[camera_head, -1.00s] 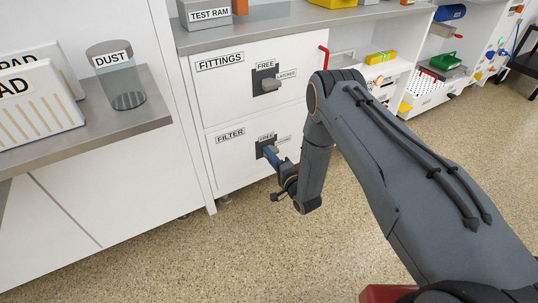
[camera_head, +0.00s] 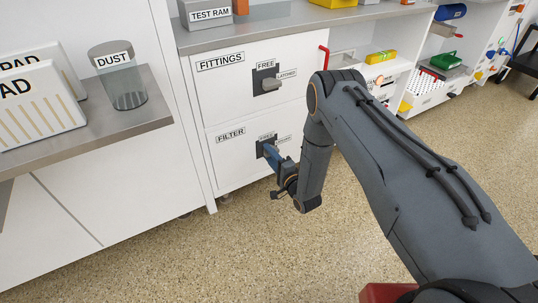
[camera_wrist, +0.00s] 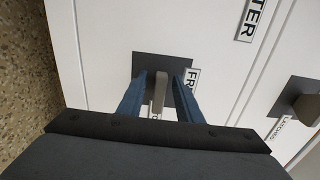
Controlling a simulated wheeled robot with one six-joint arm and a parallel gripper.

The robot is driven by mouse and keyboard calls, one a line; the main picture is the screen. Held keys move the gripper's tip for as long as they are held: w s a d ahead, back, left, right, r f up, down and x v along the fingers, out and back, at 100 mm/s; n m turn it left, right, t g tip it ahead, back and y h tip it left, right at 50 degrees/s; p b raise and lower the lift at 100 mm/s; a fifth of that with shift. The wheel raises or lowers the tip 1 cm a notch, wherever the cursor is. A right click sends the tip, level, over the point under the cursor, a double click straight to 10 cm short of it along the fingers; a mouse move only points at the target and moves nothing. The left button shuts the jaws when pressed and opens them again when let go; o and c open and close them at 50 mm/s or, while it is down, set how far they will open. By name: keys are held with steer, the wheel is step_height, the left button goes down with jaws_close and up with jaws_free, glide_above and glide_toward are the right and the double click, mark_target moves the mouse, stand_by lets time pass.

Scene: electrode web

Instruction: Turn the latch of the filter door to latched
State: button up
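The filter door (camera_head: 231,165) is the lower white door front, labelled FILTER, with a dark latch plate (camera_wrist: 146,65) on it. In the wrist view, the grey latch handle (camera_wrist: 159,92) stands out from this plate, between my gripper's two blue fingers (camera_wrist: 160,98). Slim gaps seem to show between the handle and the fingers. The FREE label (camera_wrist: 192,80) is beside the plate, and another label is mostly hidden behind the handle. I cannot tell surely which setting the handle is at. In the head view, my gripper (camera_head: 268,150) covers the handle.
The FITTINGS door (camera_head: 226,88) is just above, with its own latch handle (camera_head: 271,84), also seen at the right of the wrist view (camera_wrist: 308,107). A red handle (camera_head: 324,60) sticks out to the right. A shelf with a DUST jar (camera_head: 128,98) is at left. The floor in front is clear.

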steer(key=p+v, duration=0.2)
steer(key=v, duration=0.6)
steer(key=shift+w, duration=0.2)
stand_by(0.4)
